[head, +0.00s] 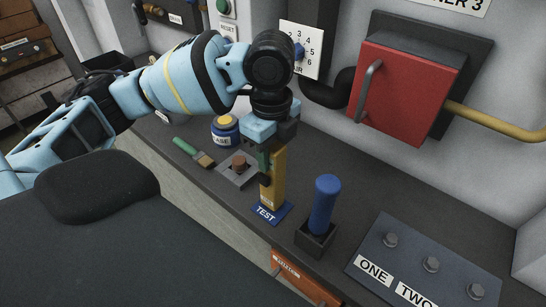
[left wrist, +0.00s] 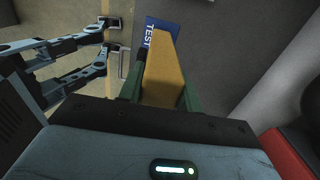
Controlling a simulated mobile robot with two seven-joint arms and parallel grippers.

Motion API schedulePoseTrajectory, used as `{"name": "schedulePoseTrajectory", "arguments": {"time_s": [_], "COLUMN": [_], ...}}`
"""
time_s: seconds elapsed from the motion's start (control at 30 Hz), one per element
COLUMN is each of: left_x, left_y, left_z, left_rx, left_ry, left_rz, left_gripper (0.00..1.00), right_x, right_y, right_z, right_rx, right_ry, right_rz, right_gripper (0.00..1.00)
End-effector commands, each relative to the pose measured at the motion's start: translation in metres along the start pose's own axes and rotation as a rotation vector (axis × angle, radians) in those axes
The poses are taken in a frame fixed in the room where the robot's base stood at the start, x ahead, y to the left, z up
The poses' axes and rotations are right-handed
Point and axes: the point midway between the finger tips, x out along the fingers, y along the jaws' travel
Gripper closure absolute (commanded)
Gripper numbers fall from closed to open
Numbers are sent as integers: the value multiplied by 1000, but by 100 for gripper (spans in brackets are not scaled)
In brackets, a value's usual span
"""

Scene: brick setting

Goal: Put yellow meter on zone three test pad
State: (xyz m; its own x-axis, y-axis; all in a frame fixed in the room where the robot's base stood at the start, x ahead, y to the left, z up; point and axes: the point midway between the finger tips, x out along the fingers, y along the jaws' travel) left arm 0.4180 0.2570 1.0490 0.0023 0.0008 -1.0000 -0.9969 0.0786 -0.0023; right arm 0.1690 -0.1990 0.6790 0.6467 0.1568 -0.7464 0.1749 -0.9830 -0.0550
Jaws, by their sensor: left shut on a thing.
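The yellow meter (head: 275,180) is a tall yellow block, upright in my left gripper (head: 265,165). The gripper is shut on its upper part from above. The meter's lower end is over the blue pad marked TEST (head: 268,213) on the dark bench. I cannot tell whether it touches the pad. In the left wrist view the meter (left wrist: 161,75) stands between the green fingers (left wrist: 160,95), with the blue TEST pad (left wrist: 155,24) showing beyond its far end. My right gripper does not show clearly enough to identify in the head view.
A blue-handled lever (head: 324,205) stands just right of the pad. A small block on a plate (head: 238,170), a green brush (head: 190,149) and a blue jar (head: 225,131) are to the left. A panel with bolts (head: 425,265) is at right, and a red box (head: 408,85) is on the wall.

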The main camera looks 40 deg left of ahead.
Motion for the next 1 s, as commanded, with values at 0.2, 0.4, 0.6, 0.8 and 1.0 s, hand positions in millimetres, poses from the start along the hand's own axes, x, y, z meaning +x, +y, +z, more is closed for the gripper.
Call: {"name": "schedulePoseTrajectory", "arguments": {"time_s": [0.2,0.4,0.6,0.8,1.0], "left_x": [15,15,17,18,16], "left_y": [0,0,0,0,0], "left_z": [0,0,0,0,0], "left_rx": [1,1,1,1,2], "left_ry": [1,1,1,1,1], "left_rz": [-2,-2,-1,0,-1], "left_gripper": [100,100,53,44,44], "right_x": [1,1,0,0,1], "right_y": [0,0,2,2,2], "right_z": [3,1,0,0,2], "right_rx": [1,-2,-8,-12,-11], "right_ry": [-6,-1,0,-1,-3], "right_rz": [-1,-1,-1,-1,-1], "right_gripper": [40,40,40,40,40]}}
